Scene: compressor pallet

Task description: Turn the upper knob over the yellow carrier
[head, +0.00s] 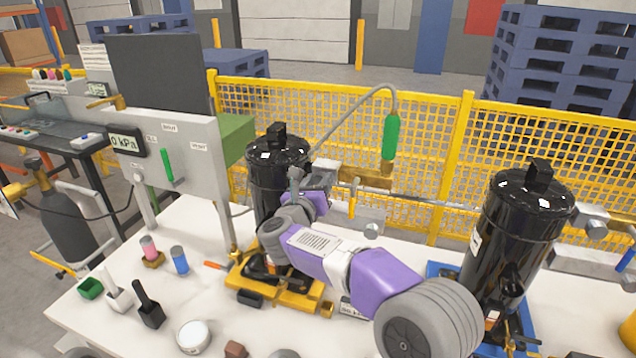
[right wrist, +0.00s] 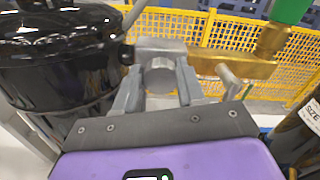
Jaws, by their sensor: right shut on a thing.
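The yellow carrier (head: 303,298) stands on the white table and bears a black compressor (head: 277,172). My right gripper (head: 318,180) is beside the compressor's upper part, to its right. In the right wrist view its two grey fingers (right wrist: 160,88) lie on either side of the round grey upper knob (right wrist: 160,75) and are shut on it. The knob sits in front of a grey block joined to a brass fitting (right wrist: 235,66). In the head view my gripper and arm hide the knob and part of the carrier. My left gripper is not in view.
A green handle (head: 390,137) with a grey hose stands above the brass fitting (head: 368,179). A second black compressor (head: 520,225) stands at right. A gauge panel (head: 185,150) is at left. A yellow mesh fence (head: 430,150) runs behind. Small items lie on the table's front left.

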